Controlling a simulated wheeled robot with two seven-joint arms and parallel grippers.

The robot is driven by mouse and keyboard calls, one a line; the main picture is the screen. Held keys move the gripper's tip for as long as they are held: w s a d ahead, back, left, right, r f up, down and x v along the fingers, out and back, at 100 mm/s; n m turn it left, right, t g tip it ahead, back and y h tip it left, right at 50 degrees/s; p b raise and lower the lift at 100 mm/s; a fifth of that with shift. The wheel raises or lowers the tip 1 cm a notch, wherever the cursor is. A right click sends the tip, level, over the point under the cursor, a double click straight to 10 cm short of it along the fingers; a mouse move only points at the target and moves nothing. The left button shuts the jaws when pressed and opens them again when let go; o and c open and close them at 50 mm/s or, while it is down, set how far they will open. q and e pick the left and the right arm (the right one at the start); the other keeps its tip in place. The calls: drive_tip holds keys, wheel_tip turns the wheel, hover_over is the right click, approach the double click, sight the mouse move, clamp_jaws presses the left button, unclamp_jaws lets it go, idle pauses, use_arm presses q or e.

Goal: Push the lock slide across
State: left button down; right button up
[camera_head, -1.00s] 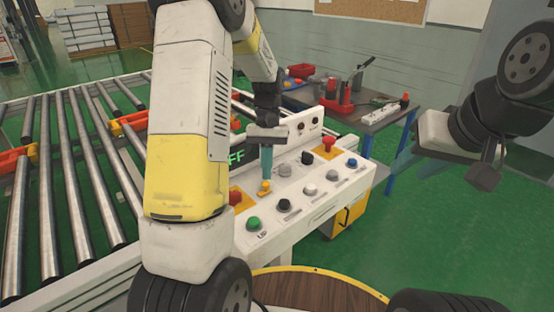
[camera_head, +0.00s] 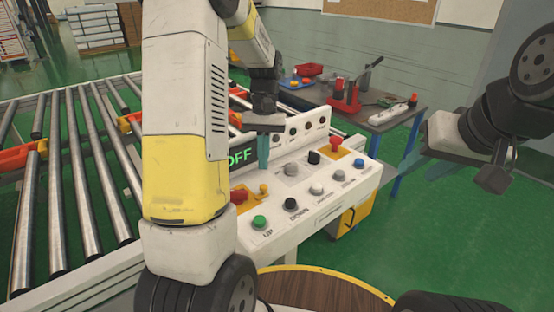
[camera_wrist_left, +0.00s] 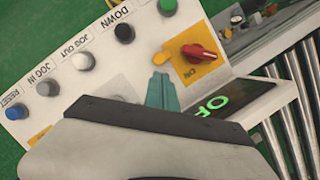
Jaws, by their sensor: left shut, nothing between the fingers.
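A white control panel (camera_head: 331,187) carries a small yellow knob (camera_head: 263,188), which looks like the lock slide, beside a red switch (camera_head: 238,196). In the left wrist view the red switch (camera_wrist_left: 199,53) sits on a yellow plate, with the yellow knob (camera_wrist_left: 162,57) next to it at the fingertips. My left gripper (camera_head: 263,150), with teal fingers, is shut and empty, pointing down above the yellow knob. Its fingers (camera_wrist_left: 161,92) look close together in the wrist view. My right gripper (camera_head: 412,160) is off to the right, away from the panel; its fingers are unclear.
A green button (camera_head: 260,222), black button (camera_head: 291,204) and red emergency stop (camera_head: 337,141) stick up from the panel. A lit OFF display (camera_head: 240,156) is behind the left gripper. A roller conveyor (camera_head: 85,180) lies left. A tool table (camera_head: 390,118) stands behind.

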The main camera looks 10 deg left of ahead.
use_arm(q)
drive_tip(key=shift+v, duration=1.95)
drive_tip(key=s+d+r+m+t+h, duration=0.1)
drive_tip(key=s+r+t, duration=0.3)
drive_tip(key=s, duration=0.5)
drive_tip(key=s+d+r+m+t, duration=0.1)
drive_tip(key=s+d+r+t, duration=0.3)
drive_tip(key=s, duration=0.4)
wheel_tip(320, 180, up, 3)
drive_tip(key=shift+s+f+t+h, duration=0.1)
drive_tip(key=shift+s+t+h, duration=0.3)
drive_tip(key=shift+t, duration=0.4)
